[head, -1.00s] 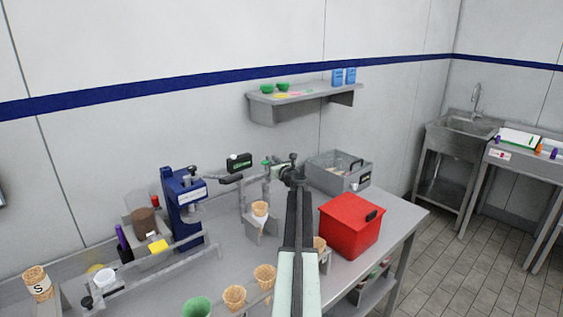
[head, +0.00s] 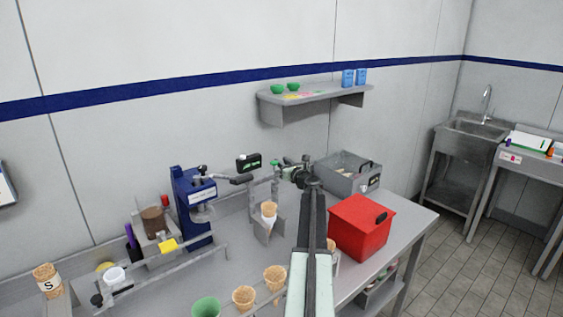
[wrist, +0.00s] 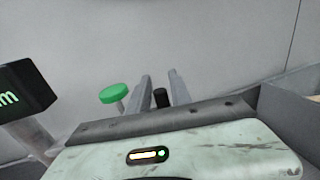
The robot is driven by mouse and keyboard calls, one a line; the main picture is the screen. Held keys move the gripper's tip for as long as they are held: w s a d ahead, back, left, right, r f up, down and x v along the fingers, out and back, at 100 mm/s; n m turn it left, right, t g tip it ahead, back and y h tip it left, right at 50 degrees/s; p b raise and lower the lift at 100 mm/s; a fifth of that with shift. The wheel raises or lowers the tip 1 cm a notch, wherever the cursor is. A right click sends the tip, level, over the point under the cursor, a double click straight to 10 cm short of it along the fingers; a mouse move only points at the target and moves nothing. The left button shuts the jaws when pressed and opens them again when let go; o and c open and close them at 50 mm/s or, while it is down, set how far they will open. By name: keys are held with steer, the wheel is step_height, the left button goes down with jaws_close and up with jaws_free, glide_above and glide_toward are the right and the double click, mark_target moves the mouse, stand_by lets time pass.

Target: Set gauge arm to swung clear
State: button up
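The gauge is a black box with a lit green display (head: 248,163) on a grey arm (head: 241,179). The arm runs left from an upright post (head: 275,183) towards the blue press. In the wrist view the black gauge (wrist: 22,98) is at the left edge. A green knob (head: 277,163) tops the post area; it shows left of my fingers in the wrist view (wrist: 115,93). My gripper (head: 288,171) is just right of the post. Its two fingers (wrist: 161,88) stand apart, with a small black knob (wrist: 161,98) seen between them. I cannot tell whether they touch it.
A blue press (head: 190,205) stands left of the gauge. A cone in a holder (head: 269,212) is below the arm. A red box (head: 360,228) and a grey bin (head: 347,176) stand to the right. A wall shelf (head: 318,97) hangs above. Several cones line the front.

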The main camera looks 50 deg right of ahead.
steer(key=v, duration=0.6)
